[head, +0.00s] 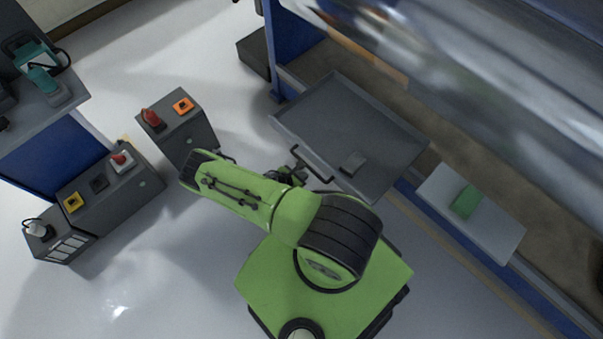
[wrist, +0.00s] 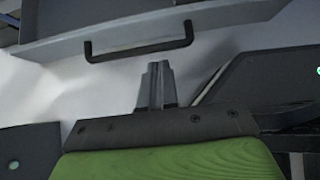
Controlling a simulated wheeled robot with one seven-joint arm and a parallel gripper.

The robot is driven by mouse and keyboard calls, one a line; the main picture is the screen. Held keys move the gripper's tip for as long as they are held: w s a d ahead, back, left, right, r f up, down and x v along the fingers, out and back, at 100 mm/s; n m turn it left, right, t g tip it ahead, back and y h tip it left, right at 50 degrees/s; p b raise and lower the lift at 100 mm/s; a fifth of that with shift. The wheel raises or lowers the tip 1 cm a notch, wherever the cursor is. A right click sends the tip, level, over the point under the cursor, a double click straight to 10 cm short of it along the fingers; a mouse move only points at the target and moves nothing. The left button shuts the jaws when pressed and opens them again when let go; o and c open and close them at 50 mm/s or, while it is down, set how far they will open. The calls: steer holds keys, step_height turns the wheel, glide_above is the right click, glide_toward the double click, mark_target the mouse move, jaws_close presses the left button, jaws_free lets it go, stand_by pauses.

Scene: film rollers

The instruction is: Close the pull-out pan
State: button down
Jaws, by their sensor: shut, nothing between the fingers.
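The pull-out pan (head: 340,125) is a shallow grey tray standing out from under the large metal roller machine in the head view. A black bar handle (head: 311,164) is on its near side. In the wrist view the pan's front wall (wrist: 150,32) and the handle (wrist: 138,48) show at the top. My gripper (wrist: 158,68) is shut and empty, with its fingertips just below the handle in the picture and apart from it. In the head view my gripper is mostly hidden by my green arm, close to the pan's handle side.
A small dark block (head: 353,162) lies in the pan. A light panel with a green pad (head: 467,201) sits right of the pan. A grey control box (head: 178,128) with red and orange buttons stands left of my arm. More control boxes (head: 105,190) stand farther left, with bare floor between.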

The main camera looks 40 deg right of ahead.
steer(key=b+x, duration=0.1)
steer(key=x, duration=0.2)
steer(key=d+r+b+x, duration=0.1)
steer(key=x, duration=0.2)
steer(key=b+x, duration=0.1)
steer(key=x, duration=0.2)
steer(key=shift+d+r, duration=0.1)
steer(key=shift+d, duration=0.7)
steer(key=shift+r, duration=0.1)
